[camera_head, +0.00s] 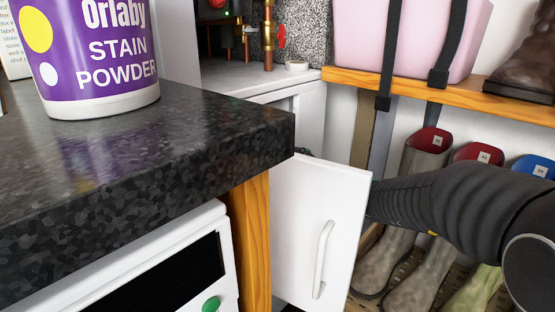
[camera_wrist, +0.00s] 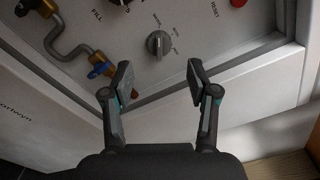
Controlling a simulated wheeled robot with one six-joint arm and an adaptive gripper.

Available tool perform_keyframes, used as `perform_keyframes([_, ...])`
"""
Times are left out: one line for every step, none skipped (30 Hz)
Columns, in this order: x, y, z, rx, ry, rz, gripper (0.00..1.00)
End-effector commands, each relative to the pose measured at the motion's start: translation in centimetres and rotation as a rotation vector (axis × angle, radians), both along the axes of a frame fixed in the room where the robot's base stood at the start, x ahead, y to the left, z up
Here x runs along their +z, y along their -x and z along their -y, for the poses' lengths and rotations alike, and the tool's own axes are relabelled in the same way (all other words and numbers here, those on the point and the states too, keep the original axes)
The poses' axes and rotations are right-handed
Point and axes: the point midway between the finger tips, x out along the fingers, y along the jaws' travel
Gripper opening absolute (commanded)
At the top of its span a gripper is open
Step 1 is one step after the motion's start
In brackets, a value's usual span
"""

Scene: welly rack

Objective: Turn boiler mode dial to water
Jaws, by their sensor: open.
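The boiler mode dial (camera_wrist: 159,43) is a round grey knob with a raised ridge, set on a pale panel in the wrist view. Small labels lie around its right side, too small to read surely. The ridge runs roughly up and down in the picture; which label it points to I cannot tell. My gripper (camera_wrist: 160,80) is open and empty, its two fingers apart, with the dial ahead between and just beyond the tips. I see no contact. In the head view my gripper and the dial are hidden behind the open white door (camera_head: 322,215).
Brass pipework (camera_wrist: 55,45) with a blue tap (camera_wrist: 101,70) lies left of the dial. A red RESET button (camera_wrist: 238,3) is upper right. A raised panel frame edges the opening. In the head view, a dark counter (camera_head: 200,130) and boots (camera_head: 425,150) flank the door.

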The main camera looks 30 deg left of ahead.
Motion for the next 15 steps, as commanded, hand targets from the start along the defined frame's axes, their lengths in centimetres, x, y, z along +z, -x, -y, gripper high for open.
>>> perform_keyframes([0.0,0.2,1.2,-0.004,0.000,0.000,0.59])
perform_keyframes([0.1,0.4,1.7,-0.002,0.000,0.001,0.59])
perform_keyframes([0.1,0.6,2.4,-0.002,0.000,0.001,0.59])
perform_keyframes([0.0,0.8,2.9,-0.002,0.000,0.000,0.59])
perform_keyframes([0.0,0.9,3.3,-0.002,0.000,0.000,0.59])
perform_keyframes([0.1,1.1,3.9,-0.001,0.000,0.001,0.59])
perform_keyframes([0.0,1.2,4.3,-0.001,0.000,0.001,0.59])
perform_keyframes([0.0,1.3,4.6,-0.001,0.001,0.001,0.59])
perform_keyframes([0.0,1.4,5.0,-0.001,0.000,0.000,0.59])
perform_keyframes([0.0,1.5,5.2,0.000,0.000,0.000,0.59])
perform_keyframes([0.0,1.6,5.4,0.000,-0.001,0.000,0.59])
perform_keyframes([0.0,1.7,5.6,0.001,0.000,0.000,0.59])
perform_keyframes([0.0,1.7,5.8,0.001,0.000,0.000,0.59])
perform_keyframes([0.0,1.7,5.9,0.001,0.000,0.000,0.59])
perform_keyframes([0.0,1.8,6.0,0.001,0.000,0.000,0.59])
